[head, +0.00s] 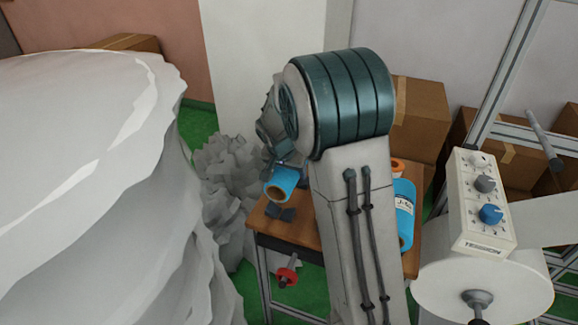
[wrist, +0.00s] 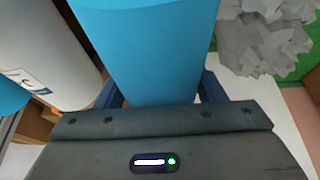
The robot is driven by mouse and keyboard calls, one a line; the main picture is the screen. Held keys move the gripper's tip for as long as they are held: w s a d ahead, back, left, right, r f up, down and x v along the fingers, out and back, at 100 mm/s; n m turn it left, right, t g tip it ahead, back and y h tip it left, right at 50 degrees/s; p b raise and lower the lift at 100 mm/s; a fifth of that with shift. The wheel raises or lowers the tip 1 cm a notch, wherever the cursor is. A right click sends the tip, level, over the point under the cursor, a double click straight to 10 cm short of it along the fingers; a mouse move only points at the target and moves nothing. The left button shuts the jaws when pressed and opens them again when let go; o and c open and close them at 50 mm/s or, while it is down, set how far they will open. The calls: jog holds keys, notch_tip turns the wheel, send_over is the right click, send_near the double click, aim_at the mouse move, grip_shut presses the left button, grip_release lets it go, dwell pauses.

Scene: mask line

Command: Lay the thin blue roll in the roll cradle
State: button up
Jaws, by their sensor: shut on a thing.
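A thin blue roll (head: 281,185) with an open tube end shows just left of my arm in the head view. It fills the top middle of the wrist view (wrist: 147,45), between the two fingers of my gripper (wrist: 160,90). My gripper is shut on it; in the head view the gripper (head: 283,160) is mostly hidden behind my arm. A small dark notched block (head: 280,212), which looks like part of the roll cradle, is on the wooden table (head: 262,224) just below the roll. The roll appears above it; I cannot tell the gap. My arm hides the table's middle.
Another blue roll with a white label (head: 404,213) is on the table's right side, near an orange ring (head: 398,165). A red knob (head: 286,277) sticks out below the table's front. A huge white roll (head: 80,170) fills the left. A control box (head: 482,203) is at right.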

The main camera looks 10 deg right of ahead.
aim_at(283, 171)
jog(key=shift+f+b, duration=2.45)
jog(key=shift+f, duration=0.65)
jog(key=shift+f+b, duration=0.5)
jog(key=shift+b, duration=0.1)
jog(key=o, duration=1.1)
jog(key=v, duration=1.3)
jog(key=shift+s+a+r, duration=0.1)
jog(key=shift+r, duration=0.2)
jog(key=shift+s+r, duration=0.2)
jog(key=s+d+r+n+y+p, duration=0.1)
jog(key=s+r+n+p, duration=0.1)
jog(key=s, duration=1)
jog(key=s+d+r+n+y+p, duration=0.1)
jog(key=s+n+p, duration=0.3)
jog(key=s, duration=0.9)
jog(key=shift+d+r+n+g+y+p, duration=0.3)
jog(key=shift+d+r+g, duration=0.15)
jog(key=shift+r, duration=0.35)
